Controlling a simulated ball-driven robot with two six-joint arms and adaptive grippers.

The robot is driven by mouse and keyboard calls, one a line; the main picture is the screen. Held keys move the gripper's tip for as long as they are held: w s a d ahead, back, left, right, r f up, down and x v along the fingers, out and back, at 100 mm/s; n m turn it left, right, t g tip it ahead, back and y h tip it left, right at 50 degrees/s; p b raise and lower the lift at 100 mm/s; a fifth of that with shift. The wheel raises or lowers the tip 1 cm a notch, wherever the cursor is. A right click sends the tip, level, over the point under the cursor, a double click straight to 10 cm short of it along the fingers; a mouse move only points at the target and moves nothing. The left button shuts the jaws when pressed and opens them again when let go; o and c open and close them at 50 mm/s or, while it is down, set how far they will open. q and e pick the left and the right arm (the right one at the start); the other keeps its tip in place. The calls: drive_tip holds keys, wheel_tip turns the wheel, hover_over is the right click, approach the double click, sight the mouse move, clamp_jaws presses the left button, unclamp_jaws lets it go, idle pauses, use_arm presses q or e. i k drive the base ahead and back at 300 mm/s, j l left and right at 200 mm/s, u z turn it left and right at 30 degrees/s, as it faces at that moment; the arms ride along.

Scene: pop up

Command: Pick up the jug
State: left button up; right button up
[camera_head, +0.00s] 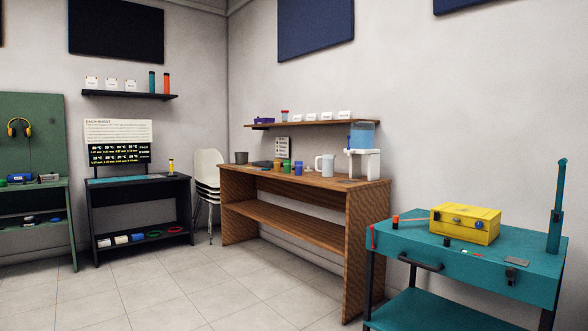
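The jug (325,166) is white with a handle on its left side. It stands upright on the top of the brown wooden table (352,188), in the middle of the picture, just left of a water dispenser with a blue tank (362,136). It looks unobstructed. Neither of my grippers is in this view.
Cups and small items, including a green cup (286,166), stand left of the jug. A teal workbench (400,244) with a yellow box (466,222) is at the front right. A black table (118,208) and stacked chairs (207,178) stand left. The tiled floor (225,285) is clear in front.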

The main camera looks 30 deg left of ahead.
sight(328, 160)
drive_tip(key=i+j+u, duration=0.65)
drive_tip(key=i+u, duration=0.15)
drive_tip(key=i+j+u, duration=0.1)
drive_tip(key=i+u, duration=0.3)
drive_tip(key=i, duration=0.2)
drive_tip(key=i+j, duration=0.1)
drive_tip(key=i, duration=1.8)
